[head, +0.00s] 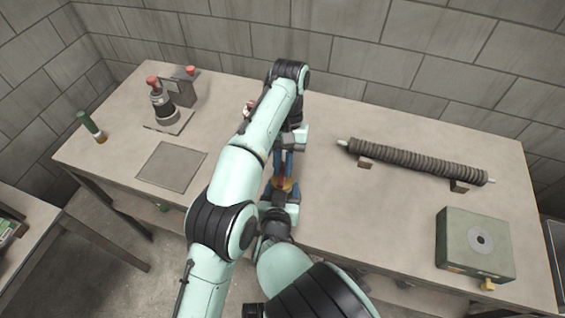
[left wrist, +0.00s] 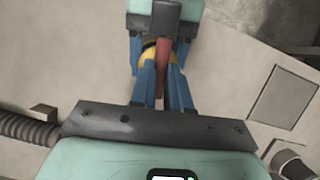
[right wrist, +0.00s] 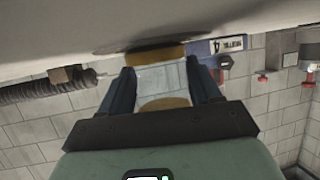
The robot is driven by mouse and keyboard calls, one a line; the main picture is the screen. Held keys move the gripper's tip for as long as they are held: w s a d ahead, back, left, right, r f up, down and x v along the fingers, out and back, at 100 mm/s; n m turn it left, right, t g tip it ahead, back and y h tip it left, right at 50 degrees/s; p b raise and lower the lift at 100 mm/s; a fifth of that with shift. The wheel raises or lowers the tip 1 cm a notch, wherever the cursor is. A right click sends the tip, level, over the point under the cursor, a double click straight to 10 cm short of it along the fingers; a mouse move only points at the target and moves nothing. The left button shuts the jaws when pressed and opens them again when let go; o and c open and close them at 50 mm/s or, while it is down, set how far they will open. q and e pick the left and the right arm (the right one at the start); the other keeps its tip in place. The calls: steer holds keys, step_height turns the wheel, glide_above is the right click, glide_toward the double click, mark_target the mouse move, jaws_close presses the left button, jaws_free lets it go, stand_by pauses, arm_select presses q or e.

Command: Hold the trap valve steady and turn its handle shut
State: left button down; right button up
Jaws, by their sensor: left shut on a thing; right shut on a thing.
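The trap valve shows in the right wrist view as a pale metal body (right wrist: 161,78) with yellow-brass ends. My right gripper (right wrist: 163,84) is shut around this body, a blue finger on each side. The red handle (left wrist: 163,62) lies between the blue fingers of my left gripper (left wrist: 160,72), which is shut on it. A bit of yellow brass shows beside the handle. In the head view, the left gripper (head: 284,168) reaches down over the valve (head: 283,184), and the right gripper meets it from the near side. The arms hide much of the valve.
On the workbench, a ribbed dark tube (head: 415,162) lies on supports at the right, with a green box (head: 475,245) in front. A grey plate (head: 172,166), a red-topped device (head: 162,103) and a green bottle (head: 91,127) are at the left.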

arm_select(q)
steer(key=shift+f, duration=0.1)
stand_by(0.5)
steer(key=c, duration=1.1)
jaws_free()
steer(key=shift+a+n, duration=0.1)
steer(key=shift+n, duration=0.3)
